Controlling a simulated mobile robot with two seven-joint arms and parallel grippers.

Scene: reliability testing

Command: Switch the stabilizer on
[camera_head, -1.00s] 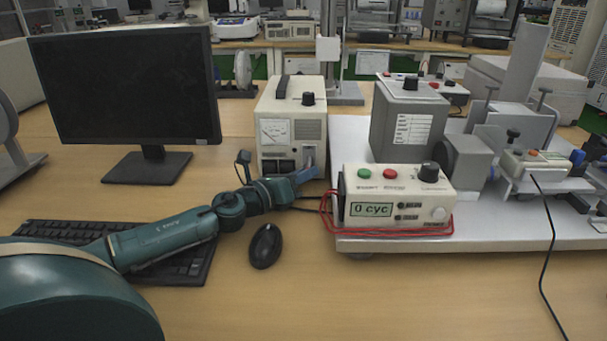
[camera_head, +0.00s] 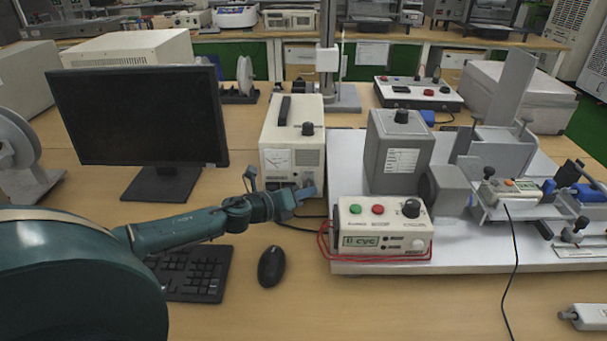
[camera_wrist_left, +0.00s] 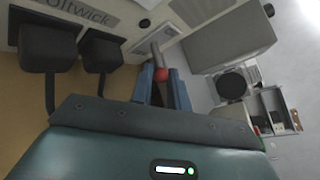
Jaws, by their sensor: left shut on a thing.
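The stabilizer (camera_head: 293,137) is a beige box with a dial meter, a black knob and a handle on top. It stands between the monitor and the grey test rig. My left gripper (camera_head: 309,192) is at the lower right of its front. In the left wrist view, the fingers of my left gripper (camera_wrist_left: 161,85) are shut on a dark lever with a red ball tip (camera_wrist_left: 161,73) at the stabilizer's front panel (camera_wrist_left: 85,10). The fingers hide part of the lever. My right gripper is not in view.
Two black plugs (camera_wrist_left: 102,52) with cables sit in the panel beside the gripper. A control box (camera_head: 380,225) with red cables is close on the right, on a white plate (camera_head: 480,260). A mouse (camera_head: 271,266), keyboard (camera_head: 200,275) and monitor (camera_head: 140,115) stand left.

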